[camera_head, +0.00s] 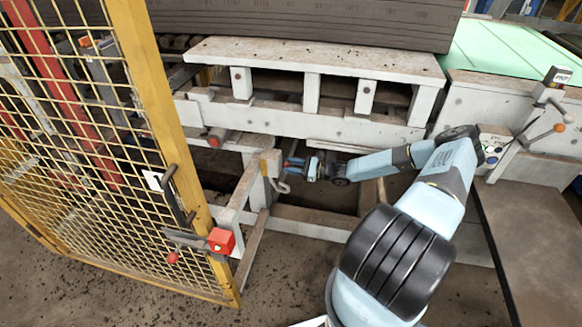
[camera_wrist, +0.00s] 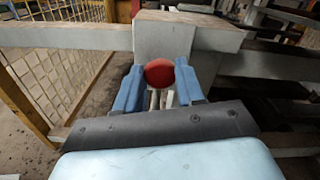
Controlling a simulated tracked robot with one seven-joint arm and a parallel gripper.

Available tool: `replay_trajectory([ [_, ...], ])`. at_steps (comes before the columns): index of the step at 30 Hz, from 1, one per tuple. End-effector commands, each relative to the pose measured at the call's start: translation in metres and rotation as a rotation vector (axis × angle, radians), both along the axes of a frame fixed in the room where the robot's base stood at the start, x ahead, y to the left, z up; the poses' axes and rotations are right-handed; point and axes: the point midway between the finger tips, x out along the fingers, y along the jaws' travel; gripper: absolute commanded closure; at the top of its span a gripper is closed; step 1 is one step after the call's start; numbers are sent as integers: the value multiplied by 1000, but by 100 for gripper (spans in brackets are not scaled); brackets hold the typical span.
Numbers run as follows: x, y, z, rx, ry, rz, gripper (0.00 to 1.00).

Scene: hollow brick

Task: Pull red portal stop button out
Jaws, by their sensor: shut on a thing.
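The red portal stop button (camera_wrist: 159,73) shows as a round red cap in the wrist view. It sits in front of a pale grey block (camera_wrist: 190,35) on a horizontal beam. My gripper (camera_wrist: 159,80) has one blue finger on each side of the button and is shut on it. In the head view, my gripper (camera_head: 292,163) is at the end of my outstretched arm, beside a grey post with a yellowish top (camera_head: 270,160). I cannot make out the button in the head view.
A yellow mesh gate (camera_head: 95,140) stands at left, with a red box (camera_head: 222,241) at its latch. A grey frame (camera_head: 310,125) runs behind and above my gripper. A control box (camera_head: 492,145) with levers is at right. Bare floor (camera_head: 280,265) lies in front.

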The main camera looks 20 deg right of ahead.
Motion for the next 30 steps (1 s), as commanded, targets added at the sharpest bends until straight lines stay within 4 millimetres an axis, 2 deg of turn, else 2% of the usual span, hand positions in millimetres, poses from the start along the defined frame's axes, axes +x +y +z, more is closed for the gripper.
replay_trajectory([
  [1, -1, -3, -1, -2, 0, -2, 60],
  [9, -1, -2, -1, -1, 0, -1, 35],
  [16, -1, -2, -1, -1, 0, -1, 35],
  [20, -4, -8, 0, -1, -1, -1, 35],
  [23, -10, -19, -1, -2, 0, -2, 35],
  [30, -33, -60, -1, -3, 0, -3, 35],
])
